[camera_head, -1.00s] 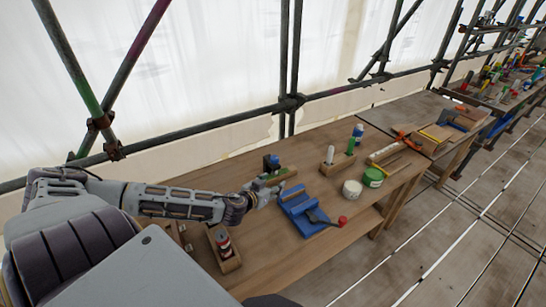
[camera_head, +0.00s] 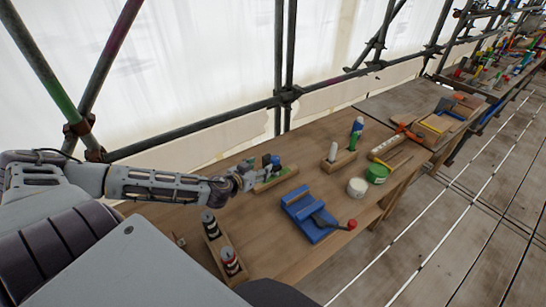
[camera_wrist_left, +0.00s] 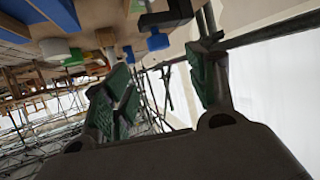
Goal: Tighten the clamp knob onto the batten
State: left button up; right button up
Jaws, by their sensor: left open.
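A small clamp with a dark body and blue knob (camera_head: 275,160) stands on a wooden batten (camera_head: 268,184) near the bench's back edge. My left gripper (camera_head: 268,168), with green finger pads, is close beside it and partly covers it. In the left wrist view, which is upside down, the dark clamp body (camera_wrist_left: 166,16) and its blue knob (camera_wrist_left: 157,40) show beyond the spread fingers of my left gripper (camera_wrist_left: 160,70). The gripper is open and holds nothing. Contact with the knob cannot be told. My right gripper is not in view.
A blue tray-like tool (camera_head: 305,215) with a red-ended handle lies right of the gripper. A wooden holder with cans (camera_head: 215,240) is in front. White (camera_head: 357,187) and green (camera_head: 377,173) tubs stand at right. Scaffold poles (camera_head: 285,95) run behind the bench.

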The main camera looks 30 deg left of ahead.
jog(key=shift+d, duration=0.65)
pick_arm(q)
jog(key=shift+w, duration=0.25)
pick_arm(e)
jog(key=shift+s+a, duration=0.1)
pick_arm(q)
send_near(275, 159)
jog(key=shift+x, duration=1.25)
jog(key=shift+p+x, duration=0.35)
jog(key=shift+x, duration=2.25)
jog(key=shift+p+x, duration=0.45)
jog(key=shift+x, duration=0.6)
jog(key=shift+w+a+f, duration=0.1)
jog(key=shift+w+f, duration=0.15)
jog(key=shift+w, duration=0.25)
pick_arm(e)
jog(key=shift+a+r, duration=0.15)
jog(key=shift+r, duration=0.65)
